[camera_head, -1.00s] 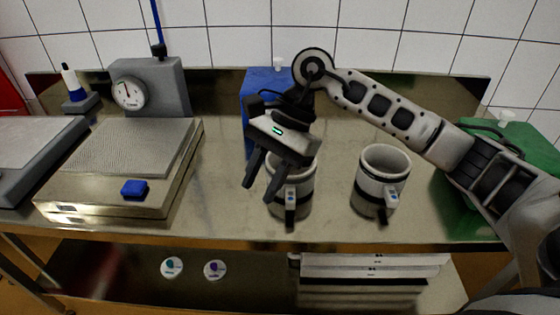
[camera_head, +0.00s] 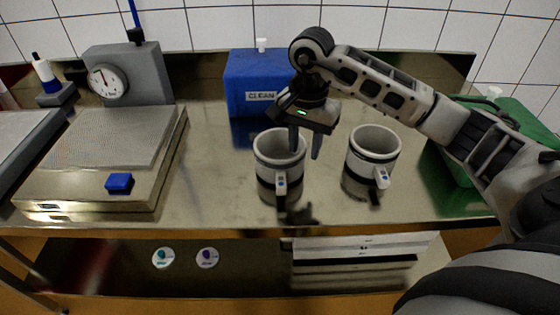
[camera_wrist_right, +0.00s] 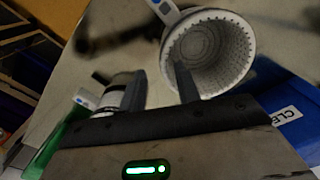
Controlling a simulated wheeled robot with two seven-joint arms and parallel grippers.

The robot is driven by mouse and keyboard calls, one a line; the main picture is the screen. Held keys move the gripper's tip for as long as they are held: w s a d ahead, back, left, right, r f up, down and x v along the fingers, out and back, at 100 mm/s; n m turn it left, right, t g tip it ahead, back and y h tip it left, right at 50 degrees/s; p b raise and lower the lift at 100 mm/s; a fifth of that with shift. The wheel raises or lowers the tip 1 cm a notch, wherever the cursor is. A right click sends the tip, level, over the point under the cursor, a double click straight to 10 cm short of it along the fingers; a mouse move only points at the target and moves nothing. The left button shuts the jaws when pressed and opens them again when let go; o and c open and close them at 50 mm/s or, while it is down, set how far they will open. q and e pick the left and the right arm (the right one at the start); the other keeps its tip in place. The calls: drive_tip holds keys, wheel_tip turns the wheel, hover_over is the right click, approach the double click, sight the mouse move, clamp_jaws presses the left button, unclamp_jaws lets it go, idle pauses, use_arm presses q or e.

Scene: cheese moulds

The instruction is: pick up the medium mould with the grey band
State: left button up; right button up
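Two whitish, open-topped moulds with dark bands and tagged handles stand upright on the steel table. The left mould (camera_head: 265,150) is near the middle, the right mould (camera_head: 373,142) beside it. I cannot surely tell which band is grey. My right gripper (camera_head: 305,153) is open and empty, pointing down at the left mould's right rim. In the right wrist view, one finger of the gripper (camera_wrist_right: 159,70) overlaps the opening of the left mould (camera_wrist_right: 232,50); the other is outside, towards the right mould (camera_wrist_right: 112,95). Contact is unclear. My left gripper is out of view.
A blue box (camera_head: 246,78) labelled CLEAN stands behind the left mould. A scale (camera_head: 95,140) with a blue block (camera_head: 119,183) is at left, a green container (camera_head: 512,115) at right. Table between scale and left mould is clear.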

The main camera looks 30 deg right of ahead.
sight(302, 152)
drive_tip(key=f, duration=0.3)
drive_tip(key=f+p, duration=0.1)
drive_tip(key=f, duration=0.1)
drive_tip(key=shift+w+a+f, duration=0.1)
drive_tip(key=shift+w, duration=0.15)
clamp_jaws()
